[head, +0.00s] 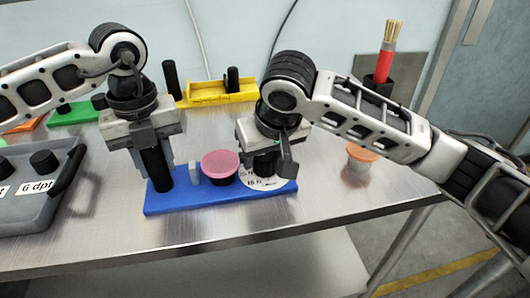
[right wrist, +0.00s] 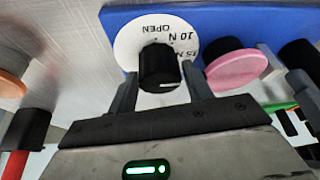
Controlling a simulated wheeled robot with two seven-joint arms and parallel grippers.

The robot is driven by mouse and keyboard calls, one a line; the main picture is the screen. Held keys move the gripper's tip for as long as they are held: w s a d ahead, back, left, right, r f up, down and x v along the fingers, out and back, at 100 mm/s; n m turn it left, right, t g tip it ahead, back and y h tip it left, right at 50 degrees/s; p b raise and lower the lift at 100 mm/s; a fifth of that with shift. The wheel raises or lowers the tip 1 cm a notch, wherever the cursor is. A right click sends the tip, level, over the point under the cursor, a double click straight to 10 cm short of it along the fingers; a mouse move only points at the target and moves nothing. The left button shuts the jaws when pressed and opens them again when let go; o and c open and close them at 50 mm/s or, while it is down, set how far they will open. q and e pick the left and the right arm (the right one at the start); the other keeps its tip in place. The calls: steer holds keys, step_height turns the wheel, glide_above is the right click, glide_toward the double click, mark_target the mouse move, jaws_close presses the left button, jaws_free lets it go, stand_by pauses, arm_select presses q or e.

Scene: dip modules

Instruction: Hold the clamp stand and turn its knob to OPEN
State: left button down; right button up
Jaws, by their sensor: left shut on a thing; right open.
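The clamp stand has a blue base (head: 215,200) on the steel table. A black post (head: 157,178) rises from its left end, and my left gripper (head: 152,150) is shut on it. A pink-lidded dark pot (head: 220,168) and a small white block (head: 194,173) sit mid-base. At the right end is a white dial (head: 270,185), also in the right wrist view (right wrist: 128,45), with OPEN and 10 N readable. Its black knob (right wrist: 158,66) carries a white line on its near side. My right gripper (right wrist: 160,85) is open, one finger each side of the knob; contact is unclear.
A grey tray (head: 28,222) with black knobs stands at left. A yellow holder (head: 215,93) and a green block (head: 75,112) are behind. An orange-lidded jar (head: 361,160) and a brush in a dark cup (head: 400,82) stand to the right.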

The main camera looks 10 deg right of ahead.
steer(key=c, duration=0.7)
steer(key=n+y, duration=0.1)
steer(key=n, duration=0.3)
steer(key=shift+n+g+y, duration=0.3)
steer(key=shift+g+y, duration=0.1)
steer(key=n+g+y, duration=0.1)
steer(key=n, duration=0.3)
steer(key=shift+n, duration=0.3)
steer(key=n+g, duration=0.1)
steer(key=n, duration=0.1)
steer(key=n+y, duration=0.1)
steer(key=n, duration=0.1)
steer(key=shift+r+n+g, duration=0.1)
steer(key=shift+n+g, duration=0.2)
steer(key=shift+g, duration=0.1)
steer(key=shift+n+g, duration=0.8)
steer(key=shift+n, duration=1.3)
